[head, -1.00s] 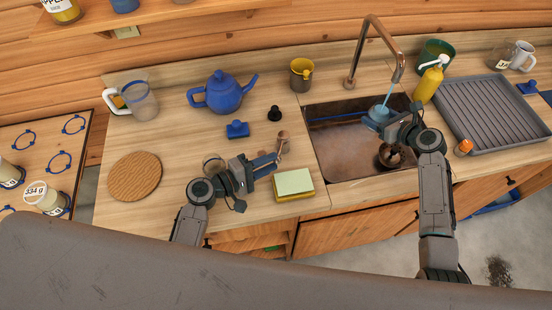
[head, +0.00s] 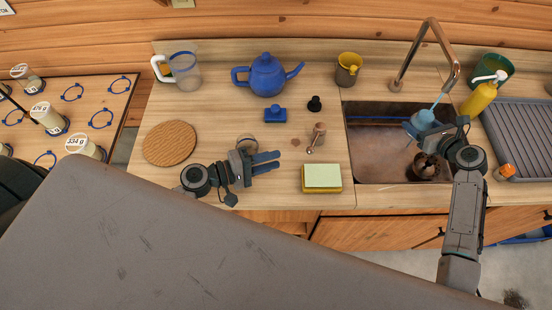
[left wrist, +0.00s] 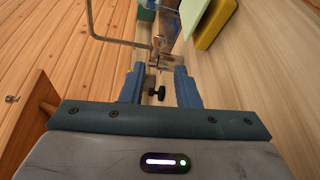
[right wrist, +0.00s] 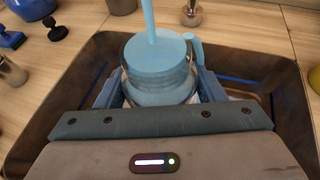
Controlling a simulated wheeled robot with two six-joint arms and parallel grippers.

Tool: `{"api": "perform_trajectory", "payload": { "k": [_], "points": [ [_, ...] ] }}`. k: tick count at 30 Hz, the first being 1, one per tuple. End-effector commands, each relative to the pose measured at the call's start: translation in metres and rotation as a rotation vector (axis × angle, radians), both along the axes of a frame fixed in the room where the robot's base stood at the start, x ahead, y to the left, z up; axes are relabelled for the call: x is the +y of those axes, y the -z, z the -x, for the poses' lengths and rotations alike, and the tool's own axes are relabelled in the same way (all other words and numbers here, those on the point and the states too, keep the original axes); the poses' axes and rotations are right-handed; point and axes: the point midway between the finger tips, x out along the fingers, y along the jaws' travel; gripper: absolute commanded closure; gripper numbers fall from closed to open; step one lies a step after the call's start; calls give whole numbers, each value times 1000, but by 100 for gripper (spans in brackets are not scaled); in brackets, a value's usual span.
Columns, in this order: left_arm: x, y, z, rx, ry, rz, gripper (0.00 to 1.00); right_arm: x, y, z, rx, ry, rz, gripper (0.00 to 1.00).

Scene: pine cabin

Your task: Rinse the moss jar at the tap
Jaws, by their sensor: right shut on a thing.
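The jar (head: 421,122) is in my right gripper (head: 440,132), over the sink basin (head: 375,165) and under the copper tap (head: 428,40). A blue stream of water (head: 436,103) runs from the spout into it. In the right wrist view the jar (right wrist: 158,75) is upright between the fingers and looks full of light-blue water. A handle shows on its right; no moss can be made out. My left gripper (head: 278,160) is over the counter, left of the sponge. Its fingers (left wrist: 160,88) are apart with nothing held between them.
The yellow-green sponge (head: 321,178) and a small metal tool (head: 317,137) are near my left fingertips. A blue teapot (head: 266,76), clear pitcher (head: 184,70) and round wooden board (head: 170,143) are further left. A yellow soap bottle (head: 480,97) and grey drying rack (head: 520,135) are right of the sink.

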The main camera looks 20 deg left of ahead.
Motion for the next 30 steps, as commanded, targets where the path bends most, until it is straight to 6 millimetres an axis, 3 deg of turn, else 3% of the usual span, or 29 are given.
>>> {"api": "perform_trajectory", "payload": {
  "k": [5,18,28,30],
  "points": [
    [0,-6,0,0,0,0,71,-5,-3,5,-1,1,1,64],
    [0,-32,0,0,0,0,71,-40,-3,50,-1,1,1,64],
    [0,-32,0,0,0,0,71,-44,-1,54,-2,1,0,64],
    [0,-32,0,-1,-1,-1,83,-44,-1,54,-2,1,0,64]
  ]
}}
